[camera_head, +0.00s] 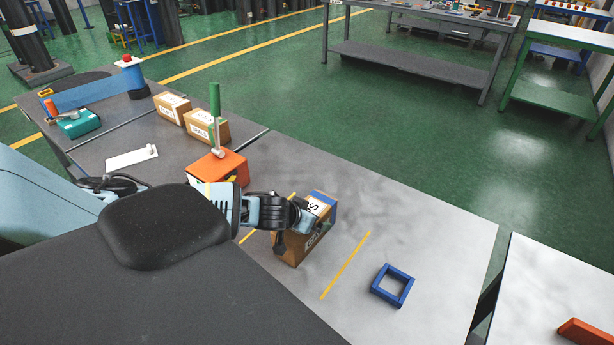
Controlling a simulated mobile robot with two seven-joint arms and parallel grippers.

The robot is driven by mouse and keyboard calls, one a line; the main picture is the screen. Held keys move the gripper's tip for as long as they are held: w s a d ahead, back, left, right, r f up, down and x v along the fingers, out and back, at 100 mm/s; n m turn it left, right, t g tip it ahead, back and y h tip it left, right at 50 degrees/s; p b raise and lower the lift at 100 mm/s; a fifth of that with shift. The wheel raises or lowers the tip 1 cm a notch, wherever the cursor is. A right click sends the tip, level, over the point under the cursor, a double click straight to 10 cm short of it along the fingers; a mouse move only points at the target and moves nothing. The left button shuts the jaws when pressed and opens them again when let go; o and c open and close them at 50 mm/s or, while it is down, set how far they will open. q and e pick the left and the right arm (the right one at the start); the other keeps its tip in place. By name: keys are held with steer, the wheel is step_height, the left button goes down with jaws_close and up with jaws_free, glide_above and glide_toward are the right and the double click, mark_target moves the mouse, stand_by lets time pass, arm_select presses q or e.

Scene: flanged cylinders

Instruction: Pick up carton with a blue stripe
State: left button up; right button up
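A brown carton (291,250) with a white label on top and a blue stripe (324,196) along its far edge stands on the grey table, between yellow lines. My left gripper (303,226) comes in from the left and is at this carton, overlapping its near left side and top. One dark finger hangs in front of the carton's near side. The gripper hides part of the carton, and I cannot tell whether the fingers touch or grip it. My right gripper is not in view.
Two brown cartons (206,128) (172,107) stand farther back. An orange block with a green-handled lever (226,166) is just behind my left wrist. A blue square frame (392,285) lies at right, with clear table around it. A white plate (131,157) lies at left.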

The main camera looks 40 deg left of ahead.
arm_select(q)
steer(key=shift+w+f, duration=0.25)
steer(key=shift+f, duration=0.1)
steer(key=c, duration=1.4)
steer(key=shift+r, duration=0.15)
steer(key=shift+c, duration=0.5)
steer(key=shift+r, duration=0.15)
